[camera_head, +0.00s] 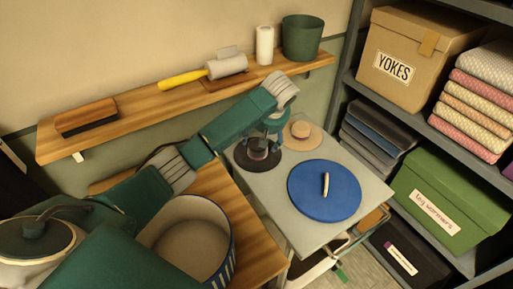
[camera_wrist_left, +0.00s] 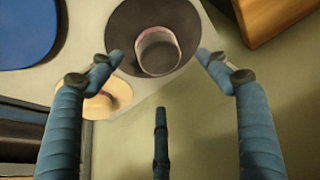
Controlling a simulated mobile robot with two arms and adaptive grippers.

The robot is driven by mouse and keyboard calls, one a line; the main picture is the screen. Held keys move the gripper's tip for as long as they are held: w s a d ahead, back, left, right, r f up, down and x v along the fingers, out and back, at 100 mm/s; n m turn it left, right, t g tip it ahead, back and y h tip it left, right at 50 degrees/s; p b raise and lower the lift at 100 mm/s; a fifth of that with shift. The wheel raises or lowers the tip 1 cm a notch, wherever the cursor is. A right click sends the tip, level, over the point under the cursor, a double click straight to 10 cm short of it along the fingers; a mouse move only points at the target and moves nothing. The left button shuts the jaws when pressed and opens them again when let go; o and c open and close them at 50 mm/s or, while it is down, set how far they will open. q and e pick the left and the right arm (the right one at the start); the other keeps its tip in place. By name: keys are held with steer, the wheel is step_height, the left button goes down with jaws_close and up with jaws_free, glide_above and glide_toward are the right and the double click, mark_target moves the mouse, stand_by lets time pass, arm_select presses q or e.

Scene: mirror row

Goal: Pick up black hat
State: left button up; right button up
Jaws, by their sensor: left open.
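The black hat (camera_head: 262,164) lies at the back left of a pale grey table top (camera_head: 268,195), brim down. In the left wrist view its dark brim (camera_wrist_left: 128,28) and greyish crown with a pinkish band show near the top middle. My left gripper (camera_head: 261,137) is over the hat, fingers pointing down, and partly hides it. In the left wrist view the left gripper (camera_wrist_left: 159,57) is open, with its fingertips apart on either side of the crown. Contact with the hat cannot be told. My right gripper is not in view.
A tan hat (camera_head: 302,135) lies close beside the black hat. A round blue lid (camera_head: 312,188) lies in front. A striped pot (camera_head: 226,245) stands left; loaded shelving (camera_head: 350,90) stands right.

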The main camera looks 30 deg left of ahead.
mark_target(258, 149)
arm_select(q)
steer(key=shift+x, duration=0.75)
steer(key=shift+a+f, duration=0.15)
steer(key=shift+f, duration=0.2)
steer(key=p+x, duration=0.1)
steer(key=x, duration=0.2)
steer(key=shift+f, duration=0.4)
steer(key=shift+w+a+f, duration=0.15)
steer(key=shift+f, duration=0.3)
steer(key=c, duration=1.2)
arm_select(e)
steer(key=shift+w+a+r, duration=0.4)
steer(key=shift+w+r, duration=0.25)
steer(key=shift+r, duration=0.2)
